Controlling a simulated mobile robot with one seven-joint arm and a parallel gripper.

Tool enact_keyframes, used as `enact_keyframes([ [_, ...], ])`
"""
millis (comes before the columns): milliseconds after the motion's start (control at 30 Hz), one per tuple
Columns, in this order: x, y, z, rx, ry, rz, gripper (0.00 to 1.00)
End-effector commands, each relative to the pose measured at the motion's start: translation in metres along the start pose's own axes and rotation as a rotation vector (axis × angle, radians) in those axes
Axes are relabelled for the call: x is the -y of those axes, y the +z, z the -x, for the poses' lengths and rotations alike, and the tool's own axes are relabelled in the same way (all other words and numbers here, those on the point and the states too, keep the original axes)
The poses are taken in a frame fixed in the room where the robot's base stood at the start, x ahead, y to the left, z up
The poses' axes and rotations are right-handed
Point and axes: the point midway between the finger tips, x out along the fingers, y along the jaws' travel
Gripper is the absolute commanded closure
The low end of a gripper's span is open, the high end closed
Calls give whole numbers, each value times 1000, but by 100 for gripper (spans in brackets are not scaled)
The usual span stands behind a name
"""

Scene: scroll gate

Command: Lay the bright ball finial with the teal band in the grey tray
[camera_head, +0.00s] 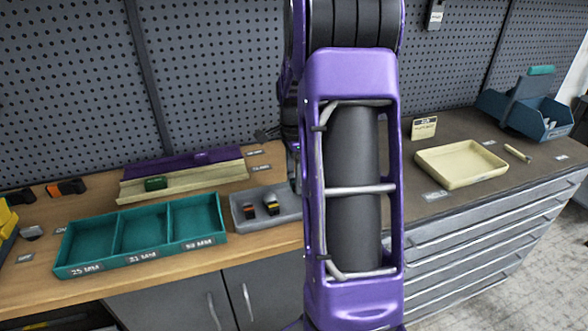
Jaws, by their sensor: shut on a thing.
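The grey tray (262,224) lies on the wooden bench, left of my arm. Two small dark pieces lie in it, one with an orange band (249,211) and one with a yellow band (271,208). A grey sliver of my gripper (293,168) shows at the left edge of my purple arm, by the tray's right end. The arm hides its fingertips and what they are shut on. I cannot make out a bright ball finial with a teal band anywhere in view.
A teal three-compartment bin (140,258) stands left of the tray. Behind it is a cream ledge with a purple strip (185,165) and a green block (155,183). A cream tray (460,180) and a blue bin (530,115) stand right. A pegboard wall closes the back.

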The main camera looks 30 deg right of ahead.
Motion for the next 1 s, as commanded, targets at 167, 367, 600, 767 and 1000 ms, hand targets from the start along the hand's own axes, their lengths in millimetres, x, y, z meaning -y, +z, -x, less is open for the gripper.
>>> enact_keyframes([
  [167, 0, 1, -22, 0, 0, 1, 99],
  [367, 0, 1, -39, 1, 1, 2, 99],
  [600, 0, 0, -48, 0, 0, 1, 99],
  [767, 0, 0, -49, 0, 0, 1, 99],
  [1000, 0, 0, -49, 0, 0, 2, 99],
])
